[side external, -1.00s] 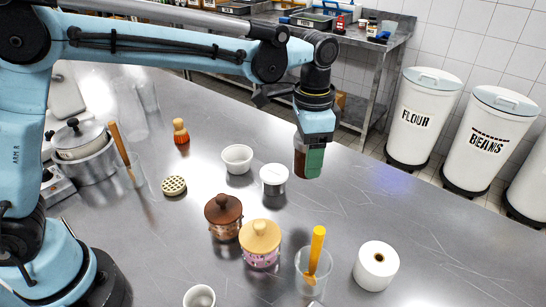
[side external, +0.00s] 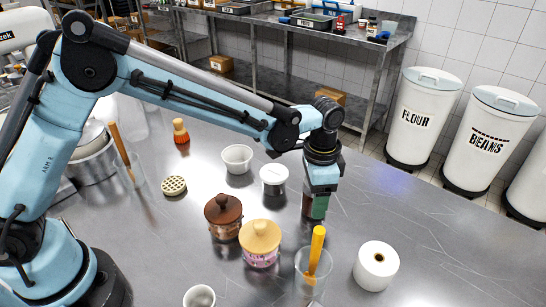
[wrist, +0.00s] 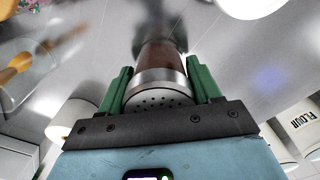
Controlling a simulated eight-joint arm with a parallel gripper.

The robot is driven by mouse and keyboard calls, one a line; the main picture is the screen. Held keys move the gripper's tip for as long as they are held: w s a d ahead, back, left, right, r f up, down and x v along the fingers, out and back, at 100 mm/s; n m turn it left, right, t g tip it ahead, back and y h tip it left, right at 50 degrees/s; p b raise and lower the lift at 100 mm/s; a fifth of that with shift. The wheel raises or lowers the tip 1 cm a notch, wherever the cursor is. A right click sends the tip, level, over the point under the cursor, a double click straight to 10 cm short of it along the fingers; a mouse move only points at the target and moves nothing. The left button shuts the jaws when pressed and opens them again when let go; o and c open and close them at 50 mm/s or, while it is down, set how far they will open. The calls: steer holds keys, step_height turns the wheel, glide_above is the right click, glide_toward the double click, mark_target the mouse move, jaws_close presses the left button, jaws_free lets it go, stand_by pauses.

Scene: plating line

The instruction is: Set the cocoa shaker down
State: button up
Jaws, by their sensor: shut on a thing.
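The cocoa shaker (wrist: 162,58) is a brown cylinder with a perforated metal top, held upright between the green fingers of my gripper (wrist: 162,84) in the wrist view. In the side view my gripper (side external: 315,205) points straight down and is shut around the shaker (side external: 307,204), part of which the green finger hides. The shaker's lower end is at or just above the steel table (side external: 420,225); I cannot tell whether it touches.
A white-and-metal canister (side external: 274,180) and a white bowl (side external: 238,158) stand left of the shaker. A brown-lidded jar (side external: 223,216), a wooden-lidded jar (side external: 260,243), a glass (side external: 312,277) with a yellow utensil and a white roll (side external: 376,266) stand nearer. The table right of the shaker is clear.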

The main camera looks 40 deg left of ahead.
steer(key=shift+f, duration=0.15)
steer(key=o, duration=1.2)
steer(key=shift+c, duration=0.2)
step_height(320, 180, up, 12)
steer(key=shift+a+r, duration=0.1)
steer(key=s+a+r+n+t, duration=0.4)
steer(key=s+a+n, duration=0.15)
steer(key=a, duration=0.65)
steer(key=s+a+f+n+t, duration=0.3)
steer(key=s+a+f, duration=0.1)
steer(key=s+a, duration=0.3)
steer(key=shift+s+a, duration=0.25)
steer(key=shift+s, duration=0.8)
